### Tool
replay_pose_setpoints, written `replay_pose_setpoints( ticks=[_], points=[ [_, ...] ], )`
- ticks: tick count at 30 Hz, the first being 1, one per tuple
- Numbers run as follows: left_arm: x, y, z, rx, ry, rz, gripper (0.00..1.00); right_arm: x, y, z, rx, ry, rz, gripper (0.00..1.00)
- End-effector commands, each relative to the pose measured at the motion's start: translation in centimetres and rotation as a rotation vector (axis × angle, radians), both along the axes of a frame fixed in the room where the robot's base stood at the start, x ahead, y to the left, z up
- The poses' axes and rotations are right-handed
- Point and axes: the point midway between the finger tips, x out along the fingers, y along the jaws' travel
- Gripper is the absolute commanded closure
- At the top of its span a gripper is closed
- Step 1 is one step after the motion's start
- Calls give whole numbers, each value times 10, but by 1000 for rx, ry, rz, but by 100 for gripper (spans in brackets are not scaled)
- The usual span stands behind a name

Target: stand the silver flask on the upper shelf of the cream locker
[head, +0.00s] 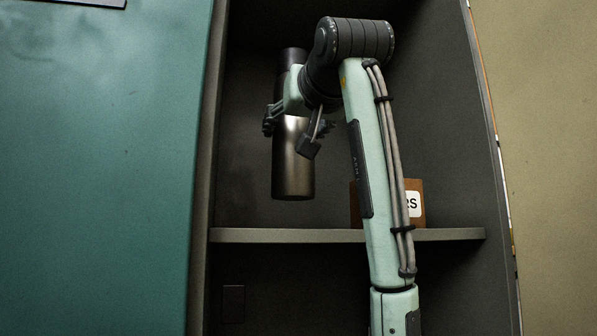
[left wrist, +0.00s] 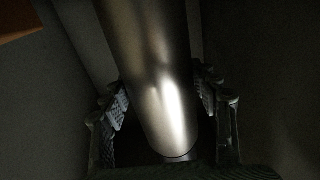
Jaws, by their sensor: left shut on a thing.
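The silver flask (head: 293,165), with a black cap, is upright in the upper compartment of the open locker in the head view. My left gripper (head: 290,131) is shut around its upper body. The flask's base shows above the front edge of the upper shelf (head: 300,236), seemingly clear of it. In the left wrist view the flask (left wrist: 155,75) runs between the two finger pads of the gripper (left wrist: 168,110). The locker's interior (head: 245,150) looks dark grey. My right gripper is in neither view.
A brown box (head: 415,200) with a white label, partly hidden by my arm, stands on the shelf to the right of the flask. The shelf's left part looks free. A teal panel (head: 100,170) fills the left side, and the locker's side walls are close.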

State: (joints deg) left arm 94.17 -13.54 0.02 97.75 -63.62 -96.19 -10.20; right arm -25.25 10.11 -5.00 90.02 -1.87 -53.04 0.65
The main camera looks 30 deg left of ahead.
Motion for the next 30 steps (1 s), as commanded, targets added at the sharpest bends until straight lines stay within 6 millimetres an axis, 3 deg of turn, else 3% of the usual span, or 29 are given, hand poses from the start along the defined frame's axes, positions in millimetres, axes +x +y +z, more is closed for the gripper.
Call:
replay_pose_setpoints(
  ticks=[12, 29, 30],
  points=[
    [-1, 0, -46, 2, -2, 1, 90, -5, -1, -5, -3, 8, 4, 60],
    [-1, 0, -51, 3, -3, 0, 90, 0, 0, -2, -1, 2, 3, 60],
    [0, 0, -52, 0, 0, 0, 36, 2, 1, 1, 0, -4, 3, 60]
  ],
)
